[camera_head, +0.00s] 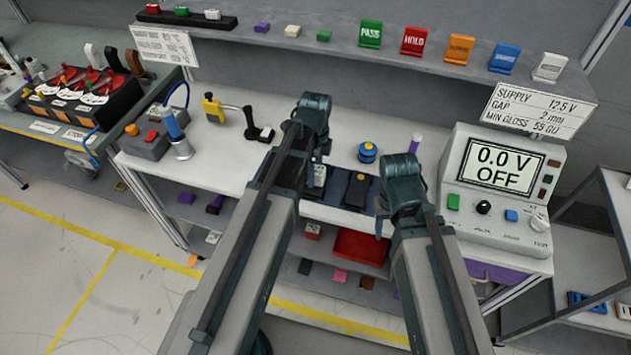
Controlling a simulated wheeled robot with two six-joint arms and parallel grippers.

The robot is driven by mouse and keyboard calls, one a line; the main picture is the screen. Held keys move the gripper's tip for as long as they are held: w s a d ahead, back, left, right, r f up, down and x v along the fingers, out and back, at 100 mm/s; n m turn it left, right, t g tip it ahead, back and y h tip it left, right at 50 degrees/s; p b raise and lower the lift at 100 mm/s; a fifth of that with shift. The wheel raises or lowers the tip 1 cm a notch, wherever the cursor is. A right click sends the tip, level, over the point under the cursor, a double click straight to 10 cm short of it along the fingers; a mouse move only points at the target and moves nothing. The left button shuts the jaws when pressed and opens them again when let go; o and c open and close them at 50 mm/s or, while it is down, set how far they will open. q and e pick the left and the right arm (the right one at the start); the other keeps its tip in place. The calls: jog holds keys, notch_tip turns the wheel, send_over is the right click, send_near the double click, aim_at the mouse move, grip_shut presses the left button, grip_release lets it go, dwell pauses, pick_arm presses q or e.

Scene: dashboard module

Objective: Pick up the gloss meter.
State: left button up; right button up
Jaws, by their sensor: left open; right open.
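A small dark handheld device with a pale screen (318,178) stands on the bench just right of my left arm and is partly hidden by it. It may be the gloss meter, but its label is too small to read. A black block with a yellow button (358,188) lies to its right on a dark mat (338,201). My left gripper (322,146) hangs above the bench behind the device, mostly hidden by its arm. My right gripper (381,225) is at the bench's front edge, right of the mat, largely hidden by its wrist. Both are open and hold nothing visible.
A power supply (503,190) reading 0.0 V OFF stands on the right. A blue knob with a yellow top (367,152) sits behind the mat. A yellow-and-black tool (213,108) and a soldering station (160,132) are on the left. A shelf with coloured tags (415,41) overhangs the back.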

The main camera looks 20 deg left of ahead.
pick_arm(q)
jog(key=shift+f, duration=0.4)
jog(key=shift+r, duration=0.1)
pick_arm(e)
jog(key=shift+f, duration=0.25)
pick_arm(q)
grip_shut()
